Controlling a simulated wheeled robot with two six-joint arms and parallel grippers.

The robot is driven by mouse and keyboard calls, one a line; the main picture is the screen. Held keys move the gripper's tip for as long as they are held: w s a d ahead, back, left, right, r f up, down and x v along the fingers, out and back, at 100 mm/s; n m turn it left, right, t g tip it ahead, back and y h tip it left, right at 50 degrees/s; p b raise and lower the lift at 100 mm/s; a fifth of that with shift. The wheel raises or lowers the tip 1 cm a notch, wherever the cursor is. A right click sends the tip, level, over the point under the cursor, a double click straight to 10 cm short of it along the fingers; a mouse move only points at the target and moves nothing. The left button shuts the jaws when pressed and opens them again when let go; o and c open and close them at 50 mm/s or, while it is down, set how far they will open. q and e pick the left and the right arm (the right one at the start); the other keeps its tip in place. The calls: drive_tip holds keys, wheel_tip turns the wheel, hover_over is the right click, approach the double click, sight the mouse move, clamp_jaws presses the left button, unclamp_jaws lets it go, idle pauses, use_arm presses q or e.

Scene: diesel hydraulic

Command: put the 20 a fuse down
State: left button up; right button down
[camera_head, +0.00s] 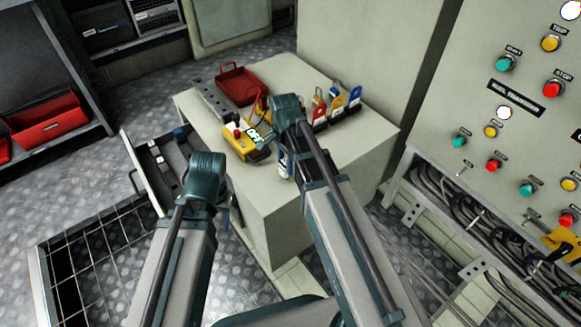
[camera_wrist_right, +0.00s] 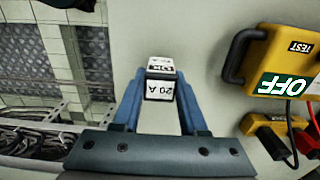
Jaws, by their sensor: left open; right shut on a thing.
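The 20 A fuse (camera_wrist_right: 160,88) is a small white block with black lettering, seen in the right wrist view. My right gripper (camera_wrist_right: 160,76) is shut on it, with a blue finger on each side. The pale cabinet top shows behind the fuse; I cannot tell the gap to it. In the head view my right gripper (camera_head: 284,163) is at the front edge of the cabinet top (camera_head: 345,135). My left gripper (camera_head: 224,208) is open, low in front of the cabinet and mostly hidden behind its own wrist.
A yellow tester (camera_head: 240,142) marked OFF, with red and black leads, stands on the cabinet top. A red tray (camera_head: 243,85) and several coloured padlocks (camera_head: 337,103) are behind. An open drawer (camera_head: 150,175) juts out at left. A control panel (camera_head: 520,115) stands at right.

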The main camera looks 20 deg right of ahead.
drive_tip(key=shift+f, duration=0.1)
drive_tip(key=c, duration=0.9)
unclamp_jaws()
drive_tip(key=shift+f, duration=0.1)
drive_tip(key=o, duration=0.5)
drive_tip(key=shift+c, duration=0.2)
wheel_tip(320, 180, up, 12)
drive_tip(key=r+p, duration=0.1)
drive_tip(key=p, duration=1.2)
drive_tip(key=s+a+n+h, duration=0.1)
drive_tip(key=s+a+n, duration=0.9)
drive_tip(key=s+n, duration=0.4)
drive_tip(key=n, duration=0.3)
drive_tip(key=shift+s+a+f+n+b, duration=0.15)
drive_tip(key=shift+a+f+n+b, duration=0.15)
drive_tip(key=shift+n+b, duration=0.1)
